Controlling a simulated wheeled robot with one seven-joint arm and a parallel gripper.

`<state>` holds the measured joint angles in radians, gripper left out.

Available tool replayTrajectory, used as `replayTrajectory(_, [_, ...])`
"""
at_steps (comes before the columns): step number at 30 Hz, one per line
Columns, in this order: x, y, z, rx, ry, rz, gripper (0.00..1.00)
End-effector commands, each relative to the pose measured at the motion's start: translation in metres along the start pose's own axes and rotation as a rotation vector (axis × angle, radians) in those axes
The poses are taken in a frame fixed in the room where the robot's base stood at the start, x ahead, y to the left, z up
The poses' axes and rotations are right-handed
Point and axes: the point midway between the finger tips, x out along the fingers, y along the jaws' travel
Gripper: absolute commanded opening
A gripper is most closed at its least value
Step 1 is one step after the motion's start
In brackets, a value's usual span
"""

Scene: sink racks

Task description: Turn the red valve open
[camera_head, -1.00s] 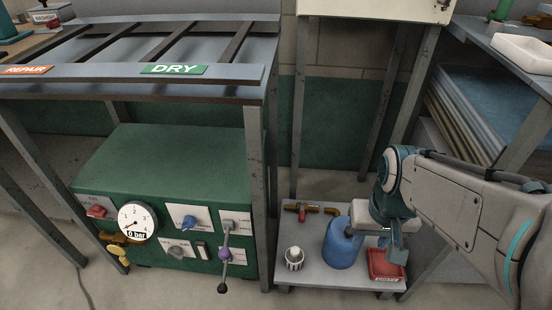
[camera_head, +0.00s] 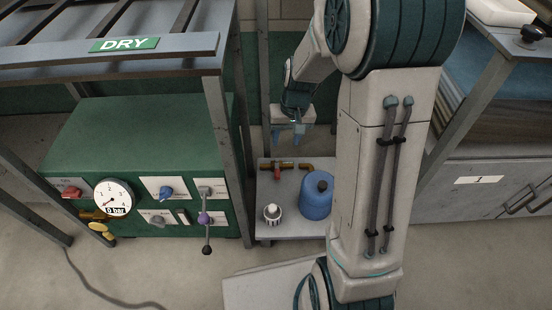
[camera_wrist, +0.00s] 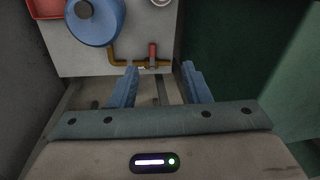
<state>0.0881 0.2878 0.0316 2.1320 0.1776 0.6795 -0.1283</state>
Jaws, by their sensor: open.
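The red valve (camera_head: 277,174) is a small red handle on a brass pipe (camera_head: 296,166) at the back of a low grey shelf. In the wrist view the red handle (camera_wrist: 153,50) stands across the pipe, just beyond and between my fingertips. My gripper (camera_head: 289,133) is open and empty, pointing down above the back of the shelf. Its two blue fingers also show in the wrist view (camera_wrist: 159,68). The fingers look apart from the valve. A red knob (camera_head: 72,192) also sits on the green panel at the left.
A blue canister (camera_head: 316,200) and a small white ribbed item (camera_head: 272,214) stand on the shelf (camera_head: 290,230) in front of the pipe. The green machine (camera_head: 130,140) with its gauge and lever is left. A rack leg (camera_head: 236,160) rises beside the shelf.

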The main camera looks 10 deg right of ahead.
Motion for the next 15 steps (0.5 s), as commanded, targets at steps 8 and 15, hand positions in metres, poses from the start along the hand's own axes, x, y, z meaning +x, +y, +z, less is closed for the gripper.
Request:
replayTrajectory(8, [0.078, 0.020, -0.059, 0.064, -0.023, -0.042, 0.43])
replayTrajectory(15, [0.143, 0.037, -0.084, 0.112, -0.028, -0.065, 0.43])
